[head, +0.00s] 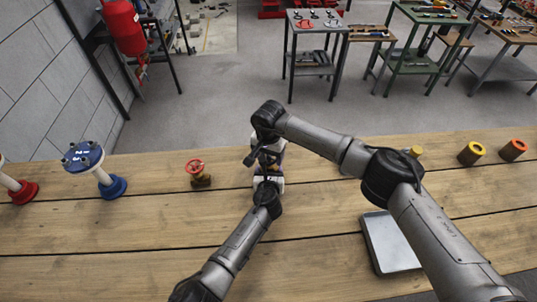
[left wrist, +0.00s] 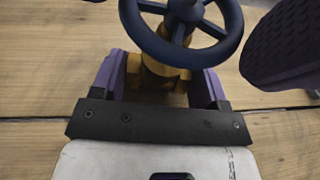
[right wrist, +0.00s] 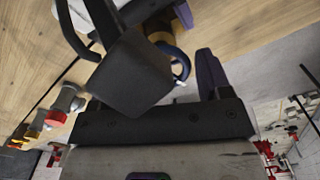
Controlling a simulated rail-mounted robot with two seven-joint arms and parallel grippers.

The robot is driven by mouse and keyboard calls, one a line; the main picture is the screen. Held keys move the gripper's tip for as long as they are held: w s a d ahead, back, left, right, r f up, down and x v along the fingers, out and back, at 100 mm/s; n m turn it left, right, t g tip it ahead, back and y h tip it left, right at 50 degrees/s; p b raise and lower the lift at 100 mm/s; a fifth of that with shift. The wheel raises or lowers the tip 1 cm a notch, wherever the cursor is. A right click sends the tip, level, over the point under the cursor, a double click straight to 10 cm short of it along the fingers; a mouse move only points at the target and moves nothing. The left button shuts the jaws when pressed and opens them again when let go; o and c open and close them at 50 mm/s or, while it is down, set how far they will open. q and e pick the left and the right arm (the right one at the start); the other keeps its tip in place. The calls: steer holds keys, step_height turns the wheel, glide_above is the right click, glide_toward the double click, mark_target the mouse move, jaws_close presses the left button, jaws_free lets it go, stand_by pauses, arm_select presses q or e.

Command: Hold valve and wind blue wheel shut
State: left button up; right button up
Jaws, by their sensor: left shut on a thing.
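My left gripper (left wrist: 158,85) is shut on the brass body of the valve (left wrist: 160,75), one purple finger on each side. The blue wheel (left wrist: 180,30) sits on top of the valve, just beyond the fingers. In the right wrist view, the blue wheel (right wrist: 180,66) is partly hidden by a black block. One purple finger of my right gripper (right wrist: 165,75) stands off to the side, close to the wheel and apart from it; the other finger is hidden. In the head view both grippers meet over the bench and cover most of the valve.
On the wooden bench (head: 130,235) stand a red-wheeled valve (head: 198,174), a blue flanged piece (head: 85,157) and a red one (head: 22,192) to the left. A grey tray (head: 388,243) lies under my right arm.

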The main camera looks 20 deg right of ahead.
mark_target(268, 158)
steer(key=c, duration=0.6)
steer(key=shift+m, duration=1.6)
steer(key=o, duration=1)
steer(key=shift+c, duration=0.2)
steer(key=shift+r, duration=0.15)
step_height(268, 158, up, 12)
